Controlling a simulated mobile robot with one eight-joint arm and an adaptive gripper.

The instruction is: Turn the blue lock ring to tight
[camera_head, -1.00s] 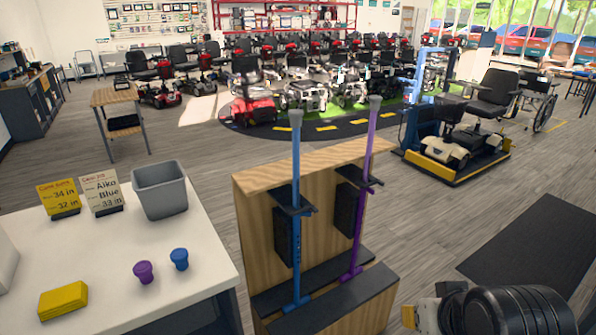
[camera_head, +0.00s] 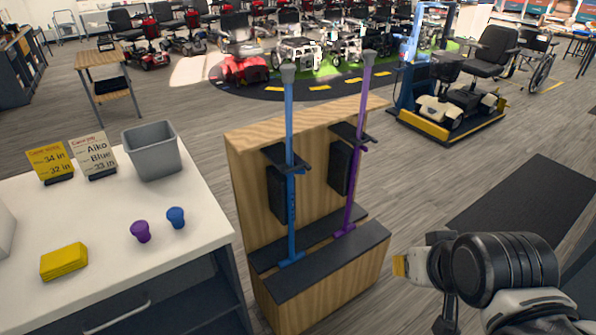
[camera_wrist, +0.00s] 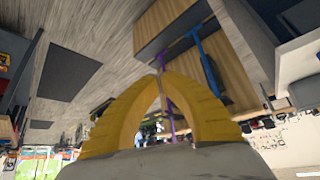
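A blue cane (camera_head: 291,210) stands upright in the wooden stand (camera_head: 243,190), passing a black clip. A blue collar (camera_head: 291,169) shows on it by the clip, too small to tell whether it is tight. A purple cane (camera_head: 352,185) stands to its right. My gripper (camera_head: 399,266) is right of the stand, apart from both canes. In the wrist view my gripper's yellow fingers (camera_wrist: 160,76) meet at the tips with nothing seen between them. The blue cane (camera_wrist: 207,65) and purple cane (camera_wrist: 167,95) show beyond them.
A white counter (camera_head: 105,215) at left holds a grey bin (camera_head: 152,155), two signs, yellow cards (camera_head: 64,262), a purple knob-like piece (camera_head: 141,232) and a blue one (camera_head: 176,218). A scooter on a yellow-edged platform (camera_head: 450,125) stands behind.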

